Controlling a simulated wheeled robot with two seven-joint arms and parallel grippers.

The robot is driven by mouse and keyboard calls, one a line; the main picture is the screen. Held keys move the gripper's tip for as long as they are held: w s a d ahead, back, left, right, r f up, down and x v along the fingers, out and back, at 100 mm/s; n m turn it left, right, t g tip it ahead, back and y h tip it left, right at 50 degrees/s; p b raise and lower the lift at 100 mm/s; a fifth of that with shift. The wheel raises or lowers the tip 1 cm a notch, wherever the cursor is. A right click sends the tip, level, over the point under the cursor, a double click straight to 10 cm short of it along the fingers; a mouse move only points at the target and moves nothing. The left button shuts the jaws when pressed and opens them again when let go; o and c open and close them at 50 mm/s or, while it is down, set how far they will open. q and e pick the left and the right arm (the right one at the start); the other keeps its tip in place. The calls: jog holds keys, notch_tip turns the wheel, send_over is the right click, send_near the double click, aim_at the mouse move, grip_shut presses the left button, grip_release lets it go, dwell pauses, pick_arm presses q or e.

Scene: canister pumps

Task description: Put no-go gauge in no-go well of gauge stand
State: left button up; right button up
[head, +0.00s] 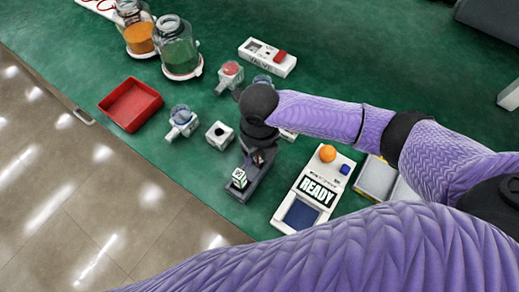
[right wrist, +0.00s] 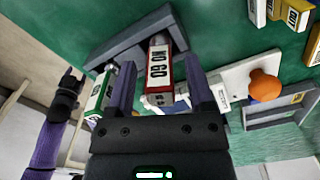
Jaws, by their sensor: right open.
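The no-go gauge (right wrist: 159,68), a red and white block lettered NO GO, stands between the fingers of my right gripper (right wrist: 163,88) in the right wrist view. The fingers are open on either side of it. Its far end is at the dark grey gauge stand (right wrist: 128,45); I cannot tell whether it is fully seated. In the head view my right gripper (head: 259,152) is over the back end of the stand (head: 256,181). The green and white go gauge (head: 239,178) is at the stand's front end. My left gripper (right wrist: 67,92) shows small and dark at the left of the wrist view.
A white READY device (head: 312,190) with an orange knob stands right of the stand. A white block with a hole (head: 220,135), a pump part (head: 181,121) and a red tray (head: 131,105) lie to the left. Jars (head: 180,52) stand behind. The table's front edge is close.

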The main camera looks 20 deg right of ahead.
notch_tip(320, 180, up, 11)
jog(key=p, duration=0.3)
jog(key=shift+f+p, duration=0.1)
jog(key=shift+p, duration=0.25)
jog(key=shift+r, duration=0.35)
jog(key=shift+f, duration=0.1)
